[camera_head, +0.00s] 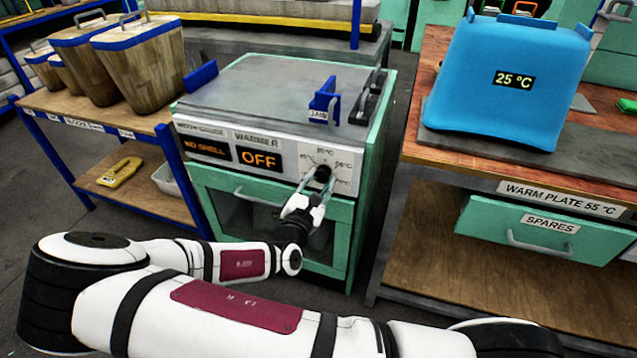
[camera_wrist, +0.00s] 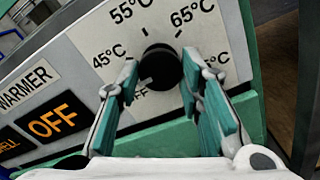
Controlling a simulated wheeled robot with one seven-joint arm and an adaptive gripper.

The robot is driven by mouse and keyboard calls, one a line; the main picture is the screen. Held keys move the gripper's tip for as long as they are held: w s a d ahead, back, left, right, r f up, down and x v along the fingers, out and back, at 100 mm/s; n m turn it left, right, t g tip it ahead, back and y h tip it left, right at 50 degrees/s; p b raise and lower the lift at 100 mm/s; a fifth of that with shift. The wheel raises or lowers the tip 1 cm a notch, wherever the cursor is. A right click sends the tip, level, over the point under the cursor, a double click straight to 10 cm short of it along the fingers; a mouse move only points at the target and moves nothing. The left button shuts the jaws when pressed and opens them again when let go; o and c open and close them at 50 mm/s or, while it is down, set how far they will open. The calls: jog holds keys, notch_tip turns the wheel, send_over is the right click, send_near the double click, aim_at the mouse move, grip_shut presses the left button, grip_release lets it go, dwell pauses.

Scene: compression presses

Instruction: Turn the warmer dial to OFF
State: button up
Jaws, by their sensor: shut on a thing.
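The warmer dial (camera_head: 322,172) is a black round knob on the white front panel of the warmer (camera_head: 277,147). In the wrist view, the dial (camera_wrist: 160,64) has a light pointer mark toward the lower left, at the partly hidden OFF label. Labels 45, 55 and 65 °C ring it; another at the right is partly covered by a finger. The orange warmer display (camera_head: 260,160) reads OFF. My gripper (camera_head: 318,184) is shut on the dial, with its teal-padded fingers (camera_wrist: 159,72) on either side of the knob.
A second display (camera_head: 207,150) reads "NO SHELL". A blue block (camera_head: 505,85) marked 25 °C stands on the bench at right. Wooden containers (camera_head: 140,60) stand on the shelf at left.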

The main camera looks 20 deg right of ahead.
jog(key=n+b, duration=0.1)
jog(key=n, duration=0.4)
jog(key=shift+f, duration=0.1)
jog(key=shift+n, duration=0.4)
jog(key=o, duration=1.2)
jog(key=shift+s, duration=0.1)
jog(key=v, duration=1.2)
